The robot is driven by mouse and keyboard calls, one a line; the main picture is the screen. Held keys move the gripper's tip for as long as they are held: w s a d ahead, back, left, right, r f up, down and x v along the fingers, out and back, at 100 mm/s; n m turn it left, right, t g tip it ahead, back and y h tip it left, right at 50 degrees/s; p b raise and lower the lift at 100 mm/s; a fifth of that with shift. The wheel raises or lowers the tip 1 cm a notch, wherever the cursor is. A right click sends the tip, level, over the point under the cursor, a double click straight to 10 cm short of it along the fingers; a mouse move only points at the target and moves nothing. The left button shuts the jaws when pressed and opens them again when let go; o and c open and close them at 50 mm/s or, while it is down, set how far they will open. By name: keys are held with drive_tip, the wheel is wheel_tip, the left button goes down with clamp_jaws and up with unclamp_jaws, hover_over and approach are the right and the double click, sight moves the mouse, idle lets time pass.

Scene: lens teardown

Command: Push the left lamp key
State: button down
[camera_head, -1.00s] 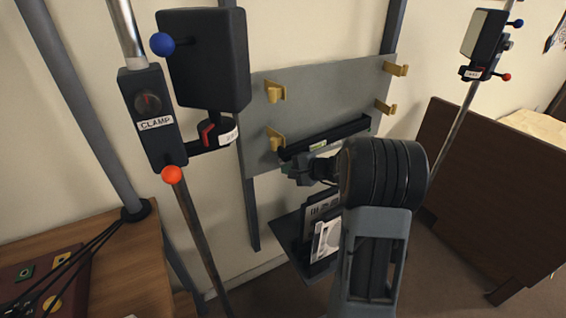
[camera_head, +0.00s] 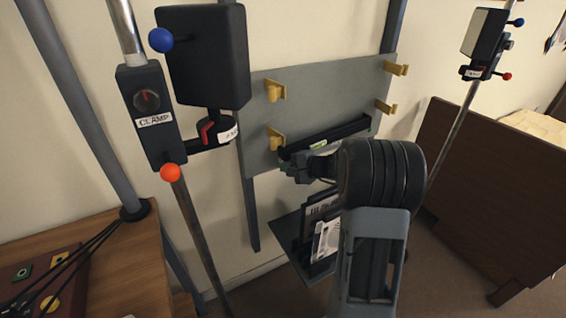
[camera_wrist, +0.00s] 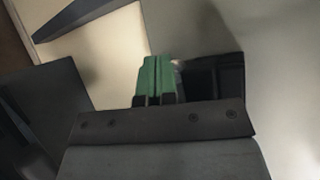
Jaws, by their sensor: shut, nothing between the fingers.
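No lamp key can be told for certain in these views. A dark red panel (camera_head: 30,290) with green and yellow keys (camera_head: 60,258) lies on the wooden desk at the lower left, partly crossed by black cables; I cannot read its marks. My gripper (camera_head: 288,170) is in front of the grey board, just below a black bar, far to the right of that panel. In the wrist view its green fingertips (camera_wrist: 156,80) are together and hold nothing. A dark rectangular thing shows just right of and behind the fingertips; I cannot tell whether they touch it.
The grey board (camera_head: 340,90) carries yellow hooks and the black bar (camera_head: 330,137). A pole with a clamp box (camera_head: 150,100) and a black box (camera_head: 207,60) stands at left. A tray with papers (camera_head: 290,240) hangs below. A brown panel (camera_head: 480,190) stands at right.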

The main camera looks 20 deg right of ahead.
drive_tip(key=shift+w+a+r, duration=0.1)
drive_tip(key=shift+w+r, duration=0.25)
drive_tip(key=shift+r, duration=0.1)
idle(1.3)
drive_tip(key=shift+f+b, duration=0.15)
drive_tip(key=shift+b, duration=0.3)
drive_tip(key=shift+s+f+b, duration=0.15)
drive_tip(key=shift+f+b, duration=0.3)
drive_tip(key=shift+s, duration=0.15)
drive_tip(key=shift+s+d+f+b, duration=0.15)
drive_tip(key=shift+s+b, duration=0.1)
drive_tip(key=shift+s, duration=0.55)
drive_tip(key=shift+s+d+r+b, duration=0.1)
drive_tip(key=shift+s+b, duration=0.1)
drive_tip(key=shift+s, duration=0.6)
drive_tip(key=shift+s+d+f+b, duration=0.15)
drive_tip(key=shift+s+b, duration=0.1)
drive_tip(key=shift+s, duration=0.55)
drive_tip(key=shift+r, duration=0.2)
